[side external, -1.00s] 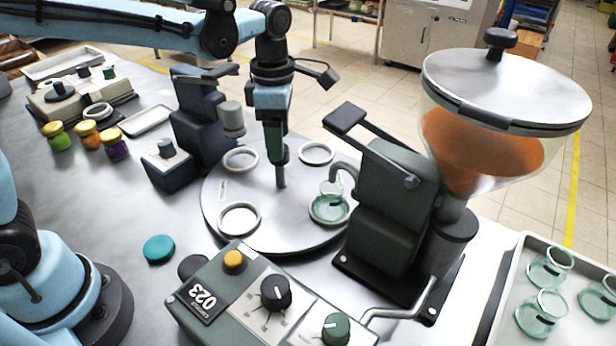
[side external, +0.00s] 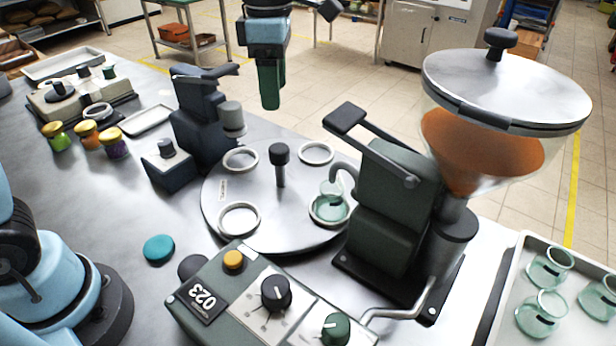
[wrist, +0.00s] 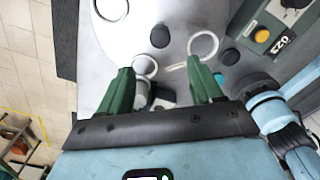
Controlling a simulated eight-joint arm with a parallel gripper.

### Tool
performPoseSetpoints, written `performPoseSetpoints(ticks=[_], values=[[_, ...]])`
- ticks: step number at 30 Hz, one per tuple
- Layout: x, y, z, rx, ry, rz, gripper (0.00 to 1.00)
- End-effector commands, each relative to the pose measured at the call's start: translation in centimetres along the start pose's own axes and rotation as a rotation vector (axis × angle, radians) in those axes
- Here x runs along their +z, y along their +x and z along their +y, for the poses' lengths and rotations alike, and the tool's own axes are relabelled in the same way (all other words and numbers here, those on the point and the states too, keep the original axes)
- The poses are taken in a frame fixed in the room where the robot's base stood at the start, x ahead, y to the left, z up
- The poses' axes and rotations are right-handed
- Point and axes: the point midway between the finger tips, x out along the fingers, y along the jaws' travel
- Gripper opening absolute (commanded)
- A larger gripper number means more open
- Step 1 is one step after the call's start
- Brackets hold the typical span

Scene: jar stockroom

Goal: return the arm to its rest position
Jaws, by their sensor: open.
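My gripper (side external: 270,96) hangs in the air above the far side of the round metal turntable (side external: 262,222), pointing down. In the wrist view its two green fingers (wrist: 158,72) are spread apart with nothing between them. The dark centre knob (side external: 280,155) of the turntable stands below the gripper and clear of it. It also shows in the wrist view (wrist: 160,37). A glass jar (side external: 330,203) sits in one ring of the turntable, under the spout of the filling machine.
The filling machine's hopper (side external: 505,85) with orange contents rises at the right. A dark blue press (side external: 195,120) stands left of the turntable. A control box (side external: 260,300), teal lid (side external: 159,249) and several lidded jars (side external: 87,135) are on the table. A tray (side external: 513,262) holds glass jars.

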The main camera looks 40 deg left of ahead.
Motion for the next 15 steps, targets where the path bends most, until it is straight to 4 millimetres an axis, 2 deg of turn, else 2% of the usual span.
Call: performPoseSetpoints(ticks=[5, 8, 15], values=[[-0.2, 0.1, -0.1, 0.007, 0.031, -0.006, 0.65], [-0.9, 0.2, -0.3, 0.030, 0.132, -0.025, 0.65], [-3.9, 1.1, -1.4, 0.167, 0.608, -0.072, 0.65]])
